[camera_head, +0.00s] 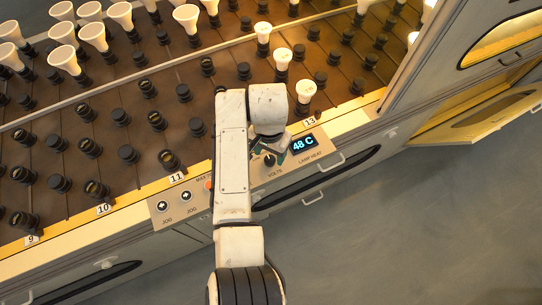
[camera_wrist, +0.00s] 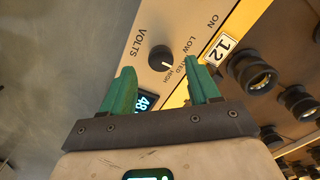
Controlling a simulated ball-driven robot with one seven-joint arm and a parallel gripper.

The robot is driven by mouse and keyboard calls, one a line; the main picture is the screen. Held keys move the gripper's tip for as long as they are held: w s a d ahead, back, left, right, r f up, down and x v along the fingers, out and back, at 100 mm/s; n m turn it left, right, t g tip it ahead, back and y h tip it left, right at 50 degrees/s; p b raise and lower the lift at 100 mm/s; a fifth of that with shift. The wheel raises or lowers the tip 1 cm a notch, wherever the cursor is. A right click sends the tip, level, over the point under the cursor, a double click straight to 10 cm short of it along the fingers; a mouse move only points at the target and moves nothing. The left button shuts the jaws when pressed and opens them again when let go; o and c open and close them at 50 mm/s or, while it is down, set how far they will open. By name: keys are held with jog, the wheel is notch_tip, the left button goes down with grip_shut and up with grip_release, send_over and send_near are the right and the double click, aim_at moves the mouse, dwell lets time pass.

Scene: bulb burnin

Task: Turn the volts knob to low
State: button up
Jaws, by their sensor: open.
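The black volts knob (camera_wrist: 161,58) sits on a beige panel in the wrist view, with the labels LOW, RATED and HIGH along one side. Its white mark points right and slightly down, around RATED or HIGH; I cannot tell which exactly. My gripper (camera_wrist: 159,66) is open, with its two green fingers apart and the knob showing between and just beyond their tips. I cannot tell whether they touch it. In the head view the knob (camera_head: 269,160) shows just below my gripper (camera_head: 281,150), partly hidden by my arm.
A lit display (camera_head: 303,144) reading 48 C is right of the knob. Jog buttons (camera_head: 162,206) are at the panel's left. Racks of sockets and white bulbs (camera_head: 282,58) stand behind. A drawer handle (camera_head: 313,198) is below the panel. An open yellow flap (camera_head: 480,115) juts out at right.

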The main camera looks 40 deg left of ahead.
aim_at(270, 160)
jog(key=shift+f, duration=1.85)
jog(key=shift+c, duration=0.2)
jog(key=c, duration=1)
jog(key=shift+r+n, duration=0.1)
jog(key=shift+n, duration=0.3)
jog(key=n+p, duration=0.2)
jog(key=shift+n, duration=0.3)
jog(key=shift+n+p, duration=0.55)
jog(key=shift+n, duration=1.65)
